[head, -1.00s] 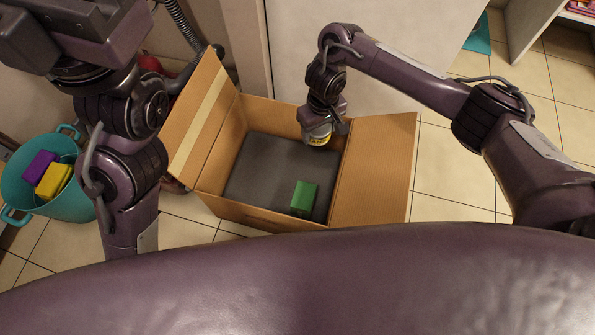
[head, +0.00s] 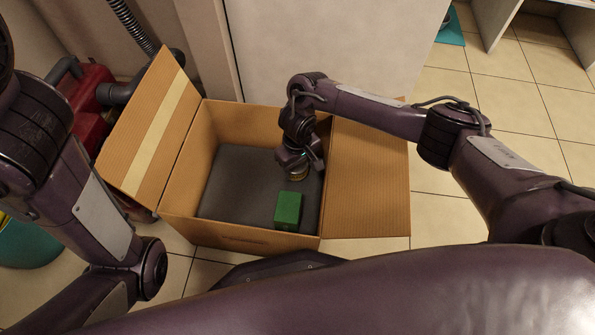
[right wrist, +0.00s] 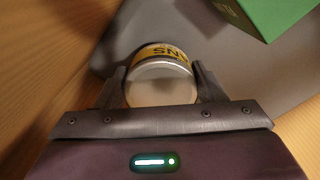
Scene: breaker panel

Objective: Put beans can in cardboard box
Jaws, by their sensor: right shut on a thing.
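The open cardboard box (head: 240,236) stands on the floor in the middle of the head view, its flaps spread. My right gripper (head: 299,174) reaches down inside it, near its right wall. The right gripper is shut on the beans can (right wrist: 162,80), a can with a silver end and a yellow label, which sits between both fingers in the right wrist view. In the head view only a bit of the can (head: 299,178) shows below the gripper. Whether the can touches the box floor I cannot tell. My left arm is at the left, its gripper out of view.
A green box (head: 288,210) lies in the cardboard box close to the can; it also shows in the right wrist view (right wrist: 268,14). The grey box floor to the left is clear. A teal bucket (head: 30,245) and a red machine (head: 88,100) stand left of the box.

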